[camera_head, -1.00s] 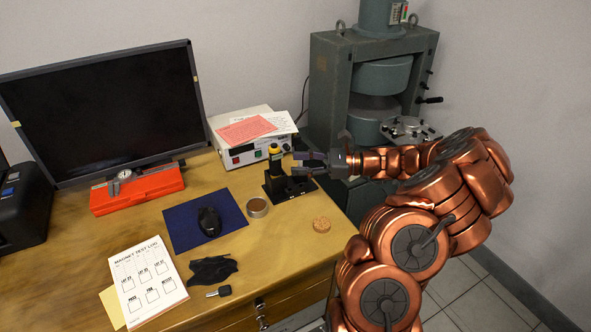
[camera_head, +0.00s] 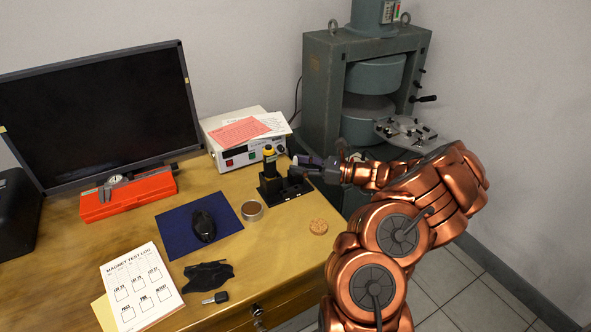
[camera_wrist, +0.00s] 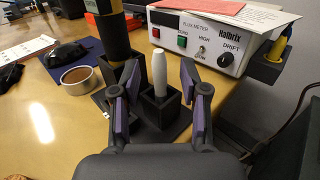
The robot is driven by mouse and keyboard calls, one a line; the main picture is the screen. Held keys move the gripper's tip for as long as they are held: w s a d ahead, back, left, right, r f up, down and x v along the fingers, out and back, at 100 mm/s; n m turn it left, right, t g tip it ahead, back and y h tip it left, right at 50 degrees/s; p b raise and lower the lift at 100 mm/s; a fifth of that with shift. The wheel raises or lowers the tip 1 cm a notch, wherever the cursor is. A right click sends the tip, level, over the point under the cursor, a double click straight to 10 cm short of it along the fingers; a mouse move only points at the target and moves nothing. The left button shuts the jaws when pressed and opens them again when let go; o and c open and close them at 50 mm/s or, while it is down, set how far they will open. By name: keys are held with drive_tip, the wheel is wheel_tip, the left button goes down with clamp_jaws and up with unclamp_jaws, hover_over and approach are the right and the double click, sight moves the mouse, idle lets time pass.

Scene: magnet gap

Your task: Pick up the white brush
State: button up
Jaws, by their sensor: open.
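The white brush (camera_wrist: 159,72) shows in the wrist view as a pale, tapered stick standing upright in a square black holder (camera_wrist: 160,108). My gripper (camera_wrist: 161,82) is open, with a purple-padded finger on each side of the brush. No contact between fingers and brush is visible. In the head view my gripper (camera_head: 300,163) is at the right side of the black stand (camera_head: 283,192). I cannot make out the brush there; the gripper seems to cover it.
The flux meter (camera_head: 240,145) is just behind. A round tin (camera_head: 252,211) and a cork disc (camera_head: 318,227) lie in front. The green press (camera_head: 365,95) stands behind right.

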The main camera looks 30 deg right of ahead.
drive_tip(key=shift+x, duration=0.75)
clamp_jaws()
drive_tip(key=shift+r, duration=5.05)
